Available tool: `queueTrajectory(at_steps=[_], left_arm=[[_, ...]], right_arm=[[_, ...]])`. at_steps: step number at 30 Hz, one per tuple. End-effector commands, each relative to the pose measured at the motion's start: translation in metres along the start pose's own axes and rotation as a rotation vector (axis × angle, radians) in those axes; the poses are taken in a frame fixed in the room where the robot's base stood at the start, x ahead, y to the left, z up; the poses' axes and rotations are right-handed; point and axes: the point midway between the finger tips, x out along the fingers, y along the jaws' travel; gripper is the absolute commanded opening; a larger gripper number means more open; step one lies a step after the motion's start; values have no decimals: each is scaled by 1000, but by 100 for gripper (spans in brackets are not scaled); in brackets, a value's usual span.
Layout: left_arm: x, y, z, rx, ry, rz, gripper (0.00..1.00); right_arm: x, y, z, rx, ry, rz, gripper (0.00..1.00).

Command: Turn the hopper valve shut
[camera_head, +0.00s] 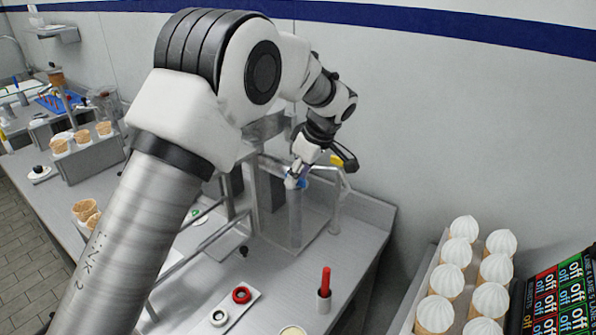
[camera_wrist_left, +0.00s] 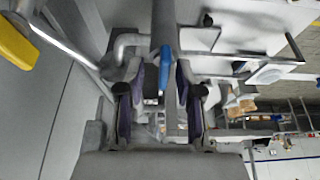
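A blue valve handle (camera_head: 296,181) sits on the grey metal stand near the back wall, and I take it as the hopper valve. It also shows in the left wrist view (camera_wrist_left: 165,62) as a blue bar between my fingers. My left gripper (camera_head: 301,170) is at the handle, reaching down from above. In the wrist view its fingers (camera_wrist_left: 160,78) are apart, with a gap visible on each side of the blue bar. Whether a fingertip touches it cannot be told. The gripper hides part of the valve in the head view. My right gripper is not in view.
A yellow part (camera_head: 345,183) is close beside the gripper. A red stick in a holder (camera_head: 324,300) and a tray with red and white rings (camera_head: 229,311) are on the counter in front. White-topped cones (camera_head: 464,252) stand in a rack at right.

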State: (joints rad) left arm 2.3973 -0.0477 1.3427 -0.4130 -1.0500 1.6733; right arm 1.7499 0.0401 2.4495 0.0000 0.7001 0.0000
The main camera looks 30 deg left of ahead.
Motion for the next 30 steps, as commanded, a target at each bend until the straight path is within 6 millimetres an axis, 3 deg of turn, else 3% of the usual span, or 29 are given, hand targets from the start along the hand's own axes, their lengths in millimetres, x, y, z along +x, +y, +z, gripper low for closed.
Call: queueTrajectory(at_steps=[6, 7, 9, 10, 30], left_arm=[[1, 0, 0, 0, 0, 1, 35], [1, 0, 0, 0, 0, 1, 28], [1, 0, 0, 0, 0, 1, 4], [1, 0, 0, 0, 0, 0, 0], [5, -2, 1, 84, -2, 27, 0]], right_arm=[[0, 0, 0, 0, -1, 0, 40], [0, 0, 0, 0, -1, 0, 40], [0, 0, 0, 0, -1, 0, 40], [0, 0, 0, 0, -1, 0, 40], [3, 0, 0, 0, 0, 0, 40]])
